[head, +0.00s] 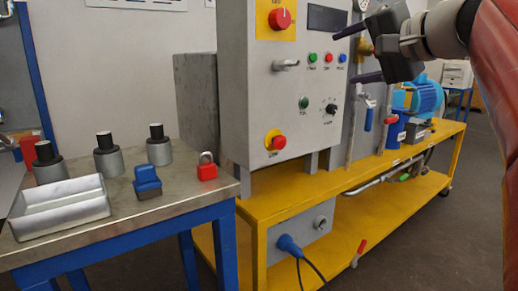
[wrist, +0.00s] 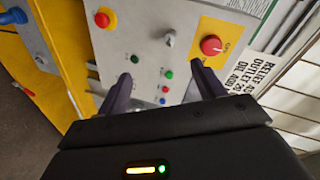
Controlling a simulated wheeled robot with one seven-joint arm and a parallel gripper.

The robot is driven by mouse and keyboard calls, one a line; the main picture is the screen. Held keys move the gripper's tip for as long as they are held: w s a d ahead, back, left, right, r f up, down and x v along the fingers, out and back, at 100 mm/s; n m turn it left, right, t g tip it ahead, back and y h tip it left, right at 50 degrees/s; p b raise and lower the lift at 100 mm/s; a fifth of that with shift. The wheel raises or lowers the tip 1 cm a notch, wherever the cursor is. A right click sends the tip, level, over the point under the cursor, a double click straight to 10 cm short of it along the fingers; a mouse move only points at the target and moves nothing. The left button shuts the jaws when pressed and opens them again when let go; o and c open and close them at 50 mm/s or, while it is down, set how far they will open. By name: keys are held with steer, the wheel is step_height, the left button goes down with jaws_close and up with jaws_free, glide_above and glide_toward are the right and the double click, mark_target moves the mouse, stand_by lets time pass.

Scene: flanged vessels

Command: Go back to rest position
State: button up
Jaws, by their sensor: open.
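My gripper (head: 354,54) is at the upper right of the head view, in front of and to the right of the grey control panel (head: 260,100). Its two dark fingers are spread apart with nothing between them. In the wrist view my gripper (wrist: 164,88) is open too, with the panel's small coloured buttons (wrist: 165,88) showing beyond the gap between the fingers. I cannot tell the exact distance from the fingers to the panel.
A metal-topped table (head: 125,225) at left holds a grey tray (head: 62,208), several black-topped cylinders (head: 159,146), a blue-topped block (head: 147,182) and a red padlock (head: 207,168). A yellow bench (head: 350,176) carries the panel, pipes and a blue motor (head: 424,95). Floor is clear at lower right.

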steer(key=s+f+n+g+h, duration=0.2)
steer(key=s+f, duration=0.5)
steer(key=f, duration=0.7)
steer(key=s+a+f+n+g+h, duration=0.1)
steer(key=s+f+n+g+h, duration=0.1)
steer(key=s+f, duration=0.6)
steer(key=s+f+n+g+h, duration=0.3)
steer(key=s+f, duration=0.4)
steer(key=f, duration=1.3)
steer(key=shift+s+a+f+h, duration=0.25)
steer(key=shift+a+f+h, duration=0.05)
steer(key=shift+a+h, duration=0.1)
